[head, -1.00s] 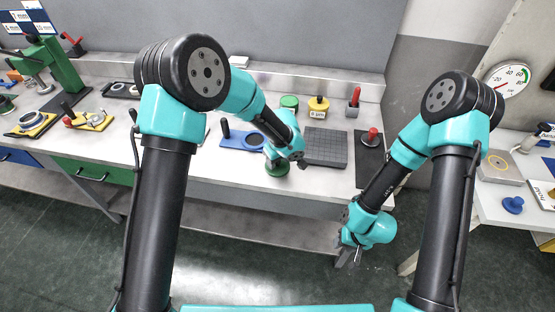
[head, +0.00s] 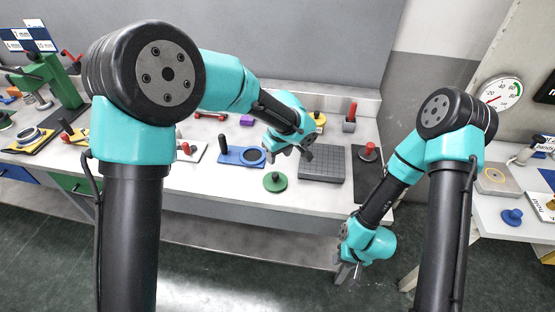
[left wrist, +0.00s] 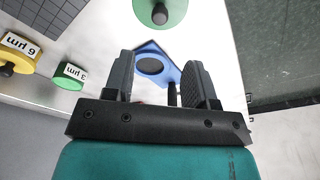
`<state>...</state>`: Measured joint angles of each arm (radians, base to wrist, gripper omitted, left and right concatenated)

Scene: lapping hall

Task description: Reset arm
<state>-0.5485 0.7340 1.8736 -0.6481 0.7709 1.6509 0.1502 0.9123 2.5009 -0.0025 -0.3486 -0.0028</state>
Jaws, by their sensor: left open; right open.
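My left gripper (head: 290,150) hangs above the bench, near the blue plate and the dark grid plate. In the left wrist view its two jaws (left wrist: 165,80) are apart with nothing held between them. My right gripper (head: 347,272) is low at the right, in front of the bench edge and below its top. Its jaws are small in the head view and hold nothing that I can see. A green disc with a knob (head: 275,181) lies on the bench near the front edge, apart from my left gripper. It also shows at the top of the left wrist view (left wrist: 172,8).
A dark mat with a red-knobbed piece (head: 368,152) is at right. A side table (head: 500,235) carries a blue knob (head: 512,217).

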